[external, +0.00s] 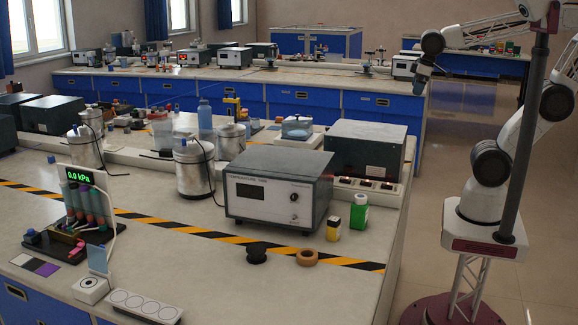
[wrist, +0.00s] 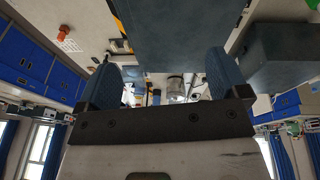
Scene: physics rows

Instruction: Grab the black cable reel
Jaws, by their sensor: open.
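The black cable reel (external: 257,253) sits on the near bench top in the external view, close to the yellow-and-black striped tape. I cannot make it out in the wrist view. My gripper (external: 420,84) is high at the upper right of the external view, well apart from the reel. In the wrist view my gripper (wrist: 162,76) shows its two dark blue fingers spread wide, with nothing held between them.
An orange-brown ring (external: 307,257) lies just right of the reel. A yellow bottle (external: 333,229), a green canister (external: 359,214) and a grey instrument box (external: 278,188) stand behind. The bench in front of the reel is clear.

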